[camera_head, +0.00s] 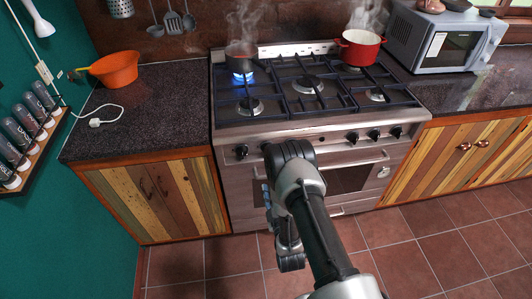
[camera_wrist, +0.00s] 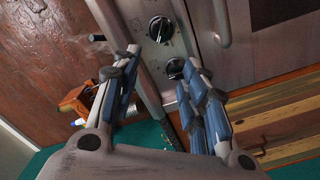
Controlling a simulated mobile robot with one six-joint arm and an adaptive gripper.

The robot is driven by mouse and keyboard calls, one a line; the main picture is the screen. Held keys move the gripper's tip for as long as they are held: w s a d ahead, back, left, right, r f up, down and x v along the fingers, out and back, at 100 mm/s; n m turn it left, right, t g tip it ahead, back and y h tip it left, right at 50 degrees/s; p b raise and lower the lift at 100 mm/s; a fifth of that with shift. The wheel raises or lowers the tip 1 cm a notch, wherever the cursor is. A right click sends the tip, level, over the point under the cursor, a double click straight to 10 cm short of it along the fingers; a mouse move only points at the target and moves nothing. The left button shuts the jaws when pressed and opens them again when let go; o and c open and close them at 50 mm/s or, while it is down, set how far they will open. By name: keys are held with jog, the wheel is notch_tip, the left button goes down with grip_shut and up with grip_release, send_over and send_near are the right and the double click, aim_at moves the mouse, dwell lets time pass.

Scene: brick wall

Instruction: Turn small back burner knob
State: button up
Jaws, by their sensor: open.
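The stove (camera_head: 316,100) has a row of dark round knobs along its front panel. In the head view one knob (camera_head: 241,151) shows at the left and several (camera_head: 374,134) at the right; my arm hides part of the panel between. In the wrist view one knob (camera_wrist: 161,28) lies just beyond my fingertips, and a second knob (camera_wrist: 175,68) lies close to the right finger. I cannot tell which knob belongs to the small back burner. My gripper (camera_wrist: 161,60) is open and empty, its fingers spread toward the panel. I cannot tell whether it touches a knob.
A steaming dark pot (camera_head: 240,56) stands over a blue flame at the back left. A steaming red pot (camera_head: 359,46) stands at the back right. An oven handle (camera_head: 345,163) runs below the knobs. An orange bowl (camera_head: 115,69) and a microwave (camera_head: 446,40) stand on the counters.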

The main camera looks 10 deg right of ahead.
jog(key=w+b, duration=0.4)
jog(key=w, duration=1.2)
jog(key=shift+w, duration=0.2)
jog(key=shift+c, duration=0.2)
jog(key=c, duration=0.7)
